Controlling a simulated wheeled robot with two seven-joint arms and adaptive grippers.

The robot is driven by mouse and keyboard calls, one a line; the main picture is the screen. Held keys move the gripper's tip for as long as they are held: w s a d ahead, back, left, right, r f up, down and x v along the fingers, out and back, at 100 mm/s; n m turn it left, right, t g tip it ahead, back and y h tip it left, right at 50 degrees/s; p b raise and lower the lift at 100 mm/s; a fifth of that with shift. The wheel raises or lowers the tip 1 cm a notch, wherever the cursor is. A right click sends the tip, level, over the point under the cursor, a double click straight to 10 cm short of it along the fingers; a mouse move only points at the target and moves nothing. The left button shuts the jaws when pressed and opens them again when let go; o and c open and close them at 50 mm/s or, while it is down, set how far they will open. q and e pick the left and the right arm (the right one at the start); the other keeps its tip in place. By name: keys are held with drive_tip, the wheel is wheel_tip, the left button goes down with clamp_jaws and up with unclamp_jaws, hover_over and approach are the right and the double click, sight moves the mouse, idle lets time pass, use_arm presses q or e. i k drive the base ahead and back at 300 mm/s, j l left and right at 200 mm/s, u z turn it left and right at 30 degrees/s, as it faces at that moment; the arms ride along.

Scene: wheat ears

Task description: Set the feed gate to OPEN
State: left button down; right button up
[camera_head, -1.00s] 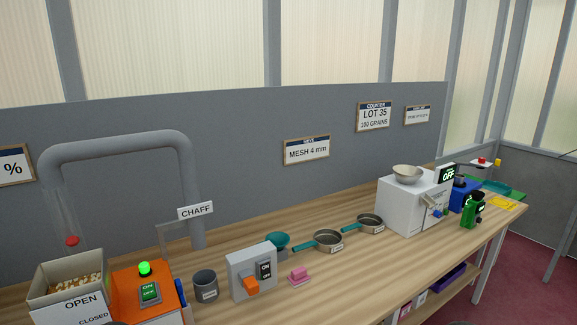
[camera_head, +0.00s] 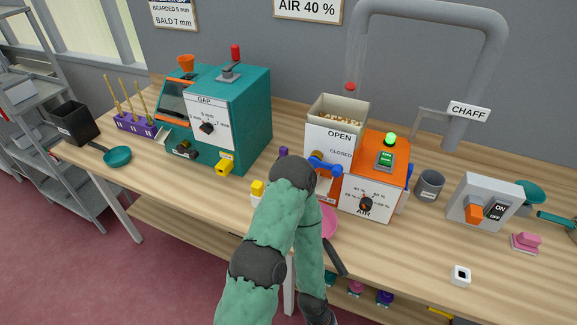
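The feed hopper (camera_head: 321,126) is a grey bin of grain at centre right, with OPEN printed above CLOSED on its front. A blue lever (camera_head: 326,166) sits low on that front, below the word CLOSED and beside the orange machine. Its lower left part is close behind my arm, and its exact setting cannot be told. One of my green-sleeved arms rises from the bottom centre, bends at a dark joint before the hopper and comes back down. Neither gripper can be made out in the frame.
The orange machine (camera_head: 396,150) has a lit green lamp and an AIR dial. A teal machine (camera_head: 245,115) stands left. A pink dish (camera_head: 328,221) is partly behind my arm.

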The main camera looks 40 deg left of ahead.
sight(337, 169)
drive_tip(key=u, duration=1.05)
drive_tip(key=k+l+u, duration=0.1)
drive_tip(key=k+l, duration=0.05)
drive_tip(key=k, duration=0.1)
